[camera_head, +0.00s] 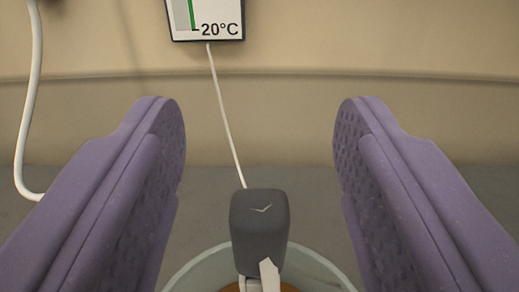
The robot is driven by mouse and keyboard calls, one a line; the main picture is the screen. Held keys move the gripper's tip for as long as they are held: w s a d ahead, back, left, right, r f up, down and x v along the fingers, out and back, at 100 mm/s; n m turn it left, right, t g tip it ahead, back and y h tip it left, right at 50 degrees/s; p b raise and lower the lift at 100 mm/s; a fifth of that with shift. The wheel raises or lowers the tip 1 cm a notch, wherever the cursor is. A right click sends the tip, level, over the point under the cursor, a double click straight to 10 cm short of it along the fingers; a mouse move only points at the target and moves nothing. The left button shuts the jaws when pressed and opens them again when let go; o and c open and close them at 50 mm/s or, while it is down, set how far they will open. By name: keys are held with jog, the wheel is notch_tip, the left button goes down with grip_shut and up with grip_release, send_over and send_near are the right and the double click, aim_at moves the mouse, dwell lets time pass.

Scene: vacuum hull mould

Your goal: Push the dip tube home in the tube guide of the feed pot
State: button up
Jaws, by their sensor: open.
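My gripper (259,115) is open, its two purple ribbed fingers wide apart on the left and right, with nothing held between them. Below and between the fingers is a pot with a pale glassy rim (192,268), likely the feed pot, cut off by the bottom edge. Brownish contents show inside it. A dark grey block (259,222) with a light tick mark stands at the rim, and a white clip-like piece (268,275) sits in front of it. I cannot make out the dip tube or the tube guide for certain.
A thin white cord (226,119) runs from the grey block up to a display reading 20°C (209,18). A white hose (29,103) hangs at the far left. Behind is a beige wall (280,105) above a grey surface (215,188).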

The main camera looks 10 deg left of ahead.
jog(key=s+d+p, duration=0.1)
jog(key=s+p, duration=0.1)
jog(key=s, duration=0.5)
jog(key=shift+s+d, duration=0.3)
